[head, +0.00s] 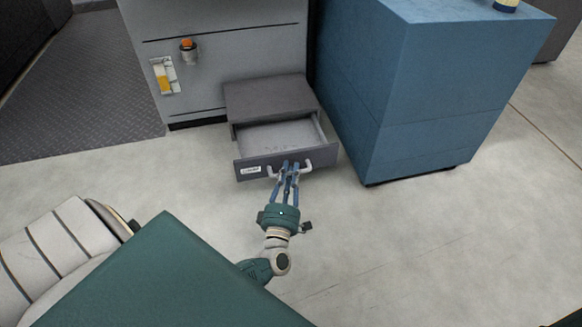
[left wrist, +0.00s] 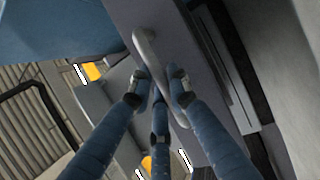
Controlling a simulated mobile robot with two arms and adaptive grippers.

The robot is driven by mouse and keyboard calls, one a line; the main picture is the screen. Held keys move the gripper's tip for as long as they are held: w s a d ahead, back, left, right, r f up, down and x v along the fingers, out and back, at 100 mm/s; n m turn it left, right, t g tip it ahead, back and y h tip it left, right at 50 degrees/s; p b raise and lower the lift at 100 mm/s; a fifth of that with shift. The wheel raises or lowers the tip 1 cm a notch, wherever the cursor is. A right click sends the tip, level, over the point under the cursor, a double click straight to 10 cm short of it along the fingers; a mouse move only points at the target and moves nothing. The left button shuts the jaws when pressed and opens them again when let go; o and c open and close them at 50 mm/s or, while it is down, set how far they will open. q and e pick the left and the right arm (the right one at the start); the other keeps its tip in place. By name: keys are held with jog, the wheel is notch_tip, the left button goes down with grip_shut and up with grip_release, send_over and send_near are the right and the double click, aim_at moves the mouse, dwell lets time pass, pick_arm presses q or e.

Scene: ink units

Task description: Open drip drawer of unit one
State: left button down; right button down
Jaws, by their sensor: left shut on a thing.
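The drip drawer (head: 285,137) is a dark grey box low at the front of the grey unit (head: 235,55). It is pulled out, and its pale, empty-looking inside shows. Its front panel (head: 246,171) carries a white label at the left and a light bar handle (head: 307,166). My left gripper (head: 288,172) is shut on the handle, its blue fingers around the bar. The left wrist view also shows the handle (left wrist: 146,50) running between the fingers (left wrist: 163,88). The middle of the handle is hidden by the fingers. My right gripper is not in view.
A blue cabinet (head: 425,85) stands close on the right of the drawer. An orange-topped knob (head: 188,46) and a yellow part (head: 163,78) are on the unit's front. The pale floor (head: 400,240) before the drawer is clear. Ribbed dark matting (head: 80,80) lies at the left.

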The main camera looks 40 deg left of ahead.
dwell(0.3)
pick_arm(q)
jog(key=c, duration=1.9)
grip_release()
